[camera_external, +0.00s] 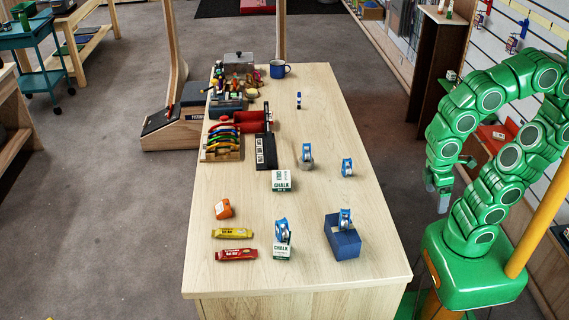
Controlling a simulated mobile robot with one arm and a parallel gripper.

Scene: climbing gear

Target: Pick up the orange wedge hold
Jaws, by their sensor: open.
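The orange wedge hold (223,209) lies on the light wooden table (290,185) near its left edge, toward the front. It is small and stands apart from the things around it. My gripper (446,202) hangs at the end of my green arm, to the right of the table and clear of its edge. It is open and holds nothing. The whole table lies between it and the orange hold.
A yellow bar (232,233) and a red bar (236,254) lie just in front of the hold. Chalk boxes (282,181), blue pulleys (347,167) and a blue box (342,240) stand to its right. A rack with coloured slings (222,143) stands behind.

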